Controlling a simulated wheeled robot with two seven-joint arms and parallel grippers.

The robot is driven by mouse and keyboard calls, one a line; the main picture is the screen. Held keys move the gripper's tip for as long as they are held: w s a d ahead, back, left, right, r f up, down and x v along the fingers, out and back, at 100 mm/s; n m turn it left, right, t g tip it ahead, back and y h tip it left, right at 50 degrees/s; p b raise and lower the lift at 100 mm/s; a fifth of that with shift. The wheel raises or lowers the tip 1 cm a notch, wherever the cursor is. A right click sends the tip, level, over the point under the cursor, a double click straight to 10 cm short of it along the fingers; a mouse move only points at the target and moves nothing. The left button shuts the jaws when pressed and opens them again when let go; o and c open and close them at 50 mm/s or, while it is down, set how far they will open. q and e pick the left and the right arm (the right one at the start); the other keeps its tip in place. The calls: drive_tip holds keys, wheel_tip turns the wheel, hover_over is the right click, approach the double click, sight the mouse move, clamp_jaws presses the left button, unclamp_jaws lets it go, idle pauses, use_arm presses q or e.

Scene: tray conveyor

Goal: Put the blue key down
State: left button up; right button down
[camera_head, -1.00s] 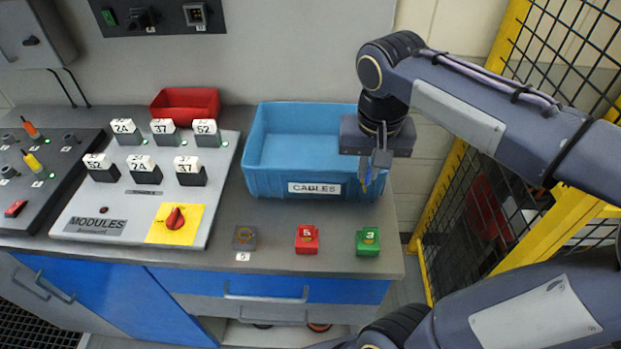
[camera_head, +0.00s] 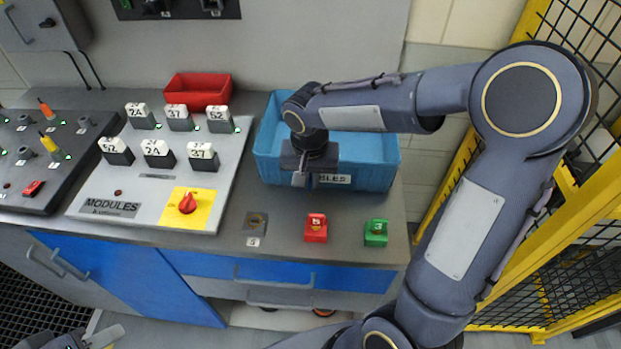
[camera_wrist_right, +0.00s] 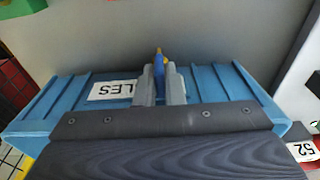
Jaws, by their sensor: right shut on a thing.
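My right gripper (camera_head: 308,182) is shut on the blue key (camera_wrist_right: 161,72), at the front wall of the blue bin (camera_head: 268,176) in the head view. In the right wrist view the key, blue with a yellow part, stands between the two grey fingers (camera_wrist_right: 160,85). In the head view the key is mostly hidden by the gripper. A dark grey block (camera_head: 256,222) with a small label sits on the bench front, below and left of the gripper. Part of my left gripper (camera_head: 98,337) shows at the bottom left edge; its jaws are unclear.
The modules panel (camera_head: 160,211) with numbered switches lies left. A red bin (camera_head: 198,92) stands behind. A yellow-framed fence (camera_head: 520,250) is on the right.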

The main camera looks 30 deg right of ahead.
drive_tip(key=shift+f, duration=0.35)
drive_tip(key=shift+f, duration=0.15)
drive_tip(key=c, duration=1.5)
unclamp_jaws()
drive_tip(key=shift+c, duration=0.2)
